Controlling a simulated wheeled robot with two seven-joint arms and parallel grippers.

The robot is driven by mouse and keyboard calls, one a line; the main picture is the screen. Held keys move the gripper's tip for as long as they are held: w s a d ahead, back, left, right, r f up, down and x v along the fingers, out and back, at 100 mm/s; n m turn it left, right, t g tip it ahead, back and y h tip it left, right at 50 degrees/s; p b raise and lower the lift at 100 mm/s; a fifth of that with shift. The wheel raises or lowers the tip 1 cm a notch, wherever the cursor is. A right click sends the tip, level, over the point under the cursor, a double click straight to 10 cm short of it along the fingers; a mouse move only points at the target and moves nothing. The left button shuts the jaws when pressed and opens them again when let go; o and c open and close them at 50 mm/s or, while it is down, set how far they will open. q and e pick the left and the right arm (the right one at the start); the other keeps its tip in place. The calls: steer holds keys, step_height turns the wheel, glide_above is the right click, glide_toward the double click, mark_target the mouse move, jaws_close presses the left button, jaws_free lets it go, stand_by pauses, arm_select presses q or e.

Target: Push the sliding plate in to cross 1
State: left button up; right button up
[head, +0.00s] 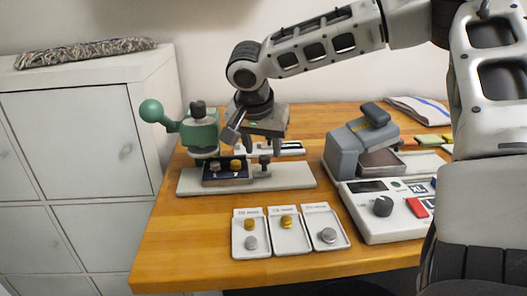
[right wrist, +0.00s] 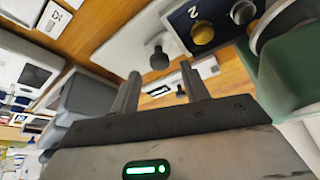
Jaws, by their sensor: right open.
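The sliding plate (head: 228,180) is dark blue and carries a silver and a gold round piece. It sits at the front of the green press (head: 202,132), on a pale base (head: 292,181). In the right wrist view the plate (right wrist: 222,30) shows a white number 2. My right gripper (head: 263,147) is open and empty, pointing down above the base, right of the plate and apart from it. In the right wrist view a dark knob on a post (right wrist: 159,58) shows beyond its fingertips (right wrist: 160,72). I cannot make out cross 1. My left gripper is not in view.
The press has a green ball handle (head: 151,111) at left. Three white trays (head: 270,252) with gold and silver pieces lie in front. A grey device (head: 343,150) and a white control box (head: 364,227) stand at right. Bare wood (head: 180,233) is free at front left.

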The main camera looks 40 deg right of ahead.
steer(key=v, duration=1.3)
steer(key=shift+r+p, duration=0.15)
steer(key=shift+p, duration=0.25)
steer(key=shift+a, duration=0.15)
